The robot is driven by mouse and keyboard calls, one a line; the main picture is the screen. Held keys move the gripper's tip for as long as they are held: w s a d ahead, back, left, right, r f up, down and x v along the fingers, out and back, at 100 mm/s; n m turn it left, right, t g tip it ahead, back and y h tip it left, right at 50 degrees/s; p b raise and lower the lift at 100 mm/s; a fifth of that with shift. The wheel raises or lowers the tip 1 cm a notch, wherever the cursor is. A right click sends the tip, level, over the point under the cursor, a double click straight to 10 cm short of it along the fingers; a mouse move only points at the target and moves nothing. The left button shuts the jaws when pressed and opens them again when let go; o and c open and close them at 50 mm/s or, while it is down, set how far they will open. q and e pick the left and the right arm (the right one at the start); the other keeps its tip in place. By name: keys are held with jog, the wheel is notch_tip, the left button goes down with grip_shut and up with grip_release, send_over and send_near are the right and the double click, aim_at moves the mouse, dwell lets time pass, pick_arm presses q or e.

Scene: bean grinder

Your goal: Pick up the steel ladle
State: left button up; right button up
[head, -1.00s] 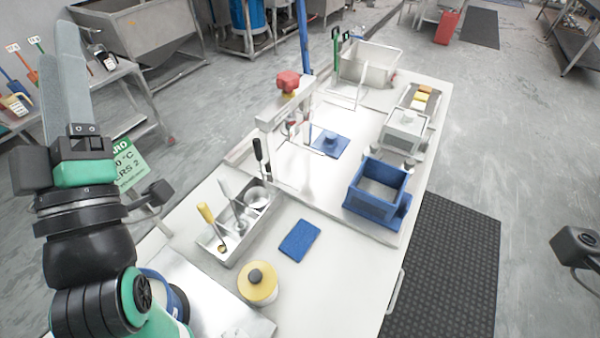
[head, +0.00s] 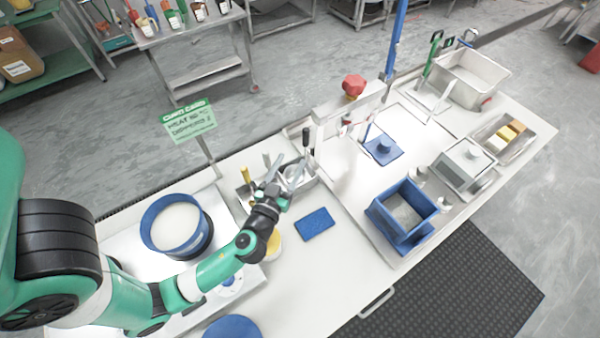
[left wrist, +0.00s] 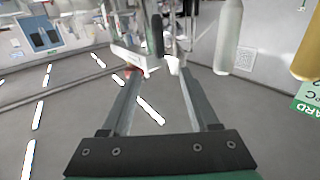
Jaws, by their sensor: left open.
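The utensil caddy (head: 243,197) stands on the bench. In it are a yellow-handled utensil (head: 246,175), a plain grey-handled utensil (head: 267,160) that looks like the steel ladle, and a black-handled one (head: 306,138). Bowls are hidden, so I cannot be sure which is the ladle. My left gripper (head: 285,170) is open over the caddy. In the left wrist view its fingers (left wrist: 157,72) are spread, with the black handle (left wrist: 157,35) beyond, between them. The grey handle (left wrist: 228,38) and yellow handle (left wrist: 308,45) lie to their right, apart from them. My right gripper is out of view.
A blue-rimmed round sieve (head: 205,232) stands left of the caddy. A blue pad (head: 315,224) lies to its right.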

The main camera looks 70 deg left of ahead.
aim_at(305, 134)
pick_arm(q)
jog(key=p+x, duration=0.1)
jog(key=x, duration=0.4)
jog(key=shift+w+a, duration=0.25)
jog(key=shift+w, duration=0.05)
jog(key=p+x, duration=0.1)
jog(key=x, duration=0.3)
jog(key=shift+w+a+r, duration=0.1)
jog(key=shift+w+a, duration=0.05)
jog(key=shift+w, duration=0.05)
jog(key=shift+w+a, duration=0.25)
jog(key=shift+a, duration=0.05)
grip_shut()
